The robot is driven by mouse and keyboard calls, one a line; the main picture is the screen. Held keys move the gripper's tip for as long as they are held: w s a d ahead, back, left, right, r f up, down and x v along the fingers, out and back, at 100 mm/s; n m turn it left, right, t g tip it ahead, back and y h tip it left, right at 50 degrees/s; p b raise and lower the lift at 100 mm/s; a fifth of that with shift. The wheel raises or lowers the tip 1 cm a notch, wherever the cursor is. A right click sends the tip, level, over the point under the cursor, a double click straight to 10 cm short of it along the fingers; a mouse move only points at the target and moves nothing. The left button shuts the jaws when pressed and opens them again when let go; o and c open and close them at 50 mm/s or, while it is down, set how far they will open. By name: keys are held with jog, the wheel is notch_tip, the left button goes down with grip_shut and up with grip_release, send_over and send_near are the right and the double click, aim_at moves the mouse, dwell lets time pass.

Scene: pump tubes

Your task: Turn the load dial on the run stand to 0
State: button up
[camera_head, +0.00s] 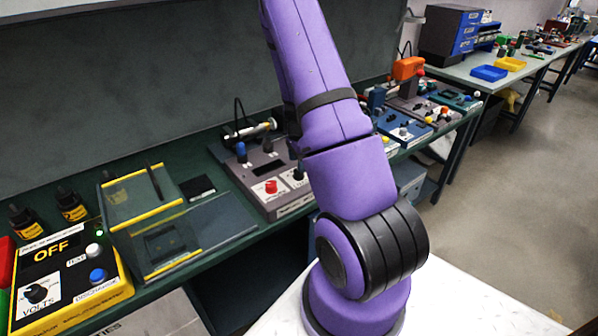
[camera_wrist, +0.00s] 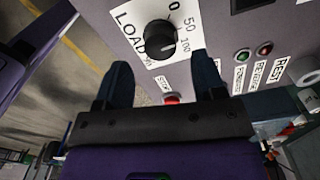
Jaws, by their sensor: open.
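The load dial (camera_wrist: 160,39) is a round black knob on a white plate marked LOAD, with 0, 50 and 100 around it, in the wrist view. It sits on the grey-mauve panel of the run stand (camera_wrist: 215,35). A small pale mark shows on the knob's lower right side, toward the 100 end, but I cannot read the exact setting. My gripper (camera_wrist: 162,80) is open, its two dark fingers apart on either side below the knob, with nothing between them. I cannot tell whether they touch the panel. In the head view my purple arm hides the gripper and the dial.
A red STOP button (camera_wrist: 171,99) lies close to the fingers. Small green and red buttons (camera_wrist: 264,49) and a REST label are to the right. In the head view, a yellow VOLTS box (camera_head: 70,270), a clear-lidded tank (camera_head: 190,240) and a mauve console (camera_head: 240,165) stand along the green bench.

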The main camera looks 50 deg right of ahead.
jog(key=shift+f, duration=2.25)
jog(key=c, duration=0.9)
